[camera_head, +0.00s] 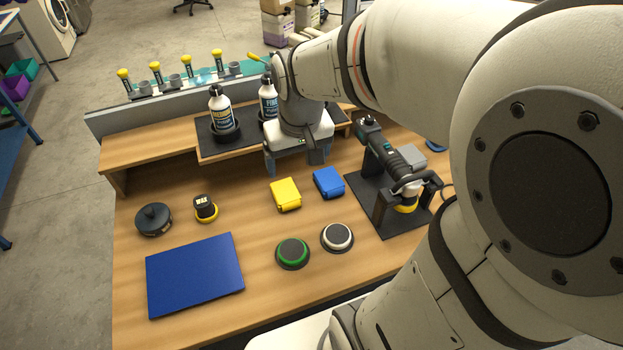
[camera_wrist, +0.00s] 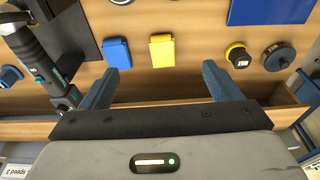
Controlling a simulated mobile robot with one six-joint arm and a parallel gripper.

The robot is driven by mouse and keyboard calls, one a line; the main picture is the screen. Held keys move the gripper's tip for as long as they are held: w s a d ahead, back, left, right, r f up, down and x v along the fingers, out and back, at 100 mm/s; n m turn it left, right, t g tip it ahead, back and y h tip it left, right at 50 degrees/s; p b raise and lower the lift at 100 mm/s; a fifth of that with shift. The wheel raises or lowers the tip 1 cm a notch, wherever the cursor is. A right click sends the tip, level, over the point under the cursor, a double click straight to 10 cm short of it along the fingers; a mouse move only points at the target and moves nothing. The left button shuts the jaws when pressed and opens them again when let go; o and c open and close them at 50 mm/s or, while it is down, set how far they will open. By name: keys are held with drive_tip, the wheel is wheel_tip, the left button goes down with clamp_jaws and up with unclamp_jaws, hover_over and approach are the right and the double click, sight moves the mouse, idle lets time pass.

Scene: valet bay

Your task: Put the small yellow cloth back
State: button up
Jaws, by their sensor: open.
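The small yellow cloth (camera_head: 286,194) lies folded on the wooden bench, just left of a similar blue cloth (camera_head: 328,182). In the wrist view the yellow cloth (camera_wrist: 162,51) lies ahead of the gap between my fingers, with the blue cloth (camera_wrist: 117,53) to its left. My gripper (camera_head: 294,160) is open and empty, above the bench on the shelf side of the yellow cloth. Both fingers of my gripper (camera_wrist: 161,76) show in the wrist view, spread apart and not touching either cloth.
A dark blue flat panel (camera_head: 195,274), a black puck (camera_head: 153,219) and a yellow-based black item (camera_head: 205,208) are at left. Green (camera_head: 292,252) and white (camera_head: 337,237) round pads sit in front. A polisher (camera_head: 390,160) stands right. Bottles (camera_head: 221,110) stand behind.

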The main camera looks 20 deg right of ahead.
drive_tip(key=s+r+t, duration=0.1)
drive_tip(key=s+r, duration=0.1)
drive_tip(key=s, duration=0.7)
drive_tip(key=shift+s+r, duration=0.2)
drive_tip(key=shift+r, duration=0.05)
idle(0.8)
